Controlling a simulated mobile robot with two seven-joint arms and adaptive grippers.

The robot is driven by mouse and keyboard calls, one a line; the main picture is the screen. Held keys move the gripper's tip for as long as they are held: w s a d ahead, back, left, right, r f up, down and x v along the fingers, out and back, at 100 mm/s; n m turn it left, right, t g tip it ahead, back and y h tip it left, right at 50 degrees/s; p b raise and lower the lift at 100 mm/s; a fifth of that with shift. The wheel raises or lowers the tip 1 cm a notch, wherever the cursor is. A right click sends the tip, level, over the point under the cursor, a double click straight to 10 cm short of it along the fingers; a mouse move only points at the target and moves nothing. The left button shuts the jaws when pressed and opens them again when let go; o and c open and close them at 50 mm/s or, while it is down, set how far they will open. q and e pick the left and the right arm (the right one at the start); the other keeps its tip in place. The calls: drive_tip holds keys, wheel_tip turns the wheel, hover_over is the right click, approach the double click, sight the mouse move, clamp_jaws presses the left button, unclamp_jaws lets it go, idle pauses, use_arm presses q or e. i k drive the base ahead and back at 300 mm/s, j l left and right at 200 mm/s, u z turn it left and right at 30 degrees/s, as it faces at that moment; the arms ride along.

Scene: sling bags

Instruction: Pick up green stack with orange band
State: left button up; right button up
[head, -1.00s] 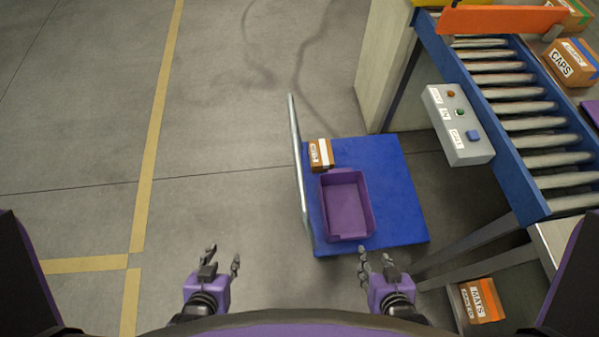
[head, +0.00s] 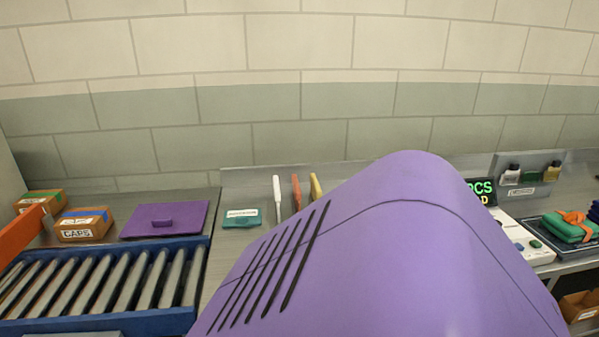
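The green stack (head: 567,229) with an orange band (head: 574,218) lies on a dark flat plate (head: 549,225) at the far right of the head view. The band crosses over the top of the stack. Neither gripper shows in the head view now. A large purple part of my own body fills the middle and hides much of the bench.
A bench runs along the brick wall (head: 300,40). A roller conveyor (head: 105,283), a box marked CAPS (head: 84,225) and a purple panel (head: 166,219) are at left.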

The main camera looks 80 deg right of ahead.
sight(570, 226)
drive_tip(key=z, duration=4.25)
drive_tip(key=i+l+z, duration=0.1)
drive_tip(key=i+l, duration=0.15)
drive_tip(key=i, duration=0.15)
drive_tip(key=i+l+z, duration=0.1)
drive_tip(key=i+l, duration=0.15)
drive_tip(key=i, duration=0.15)
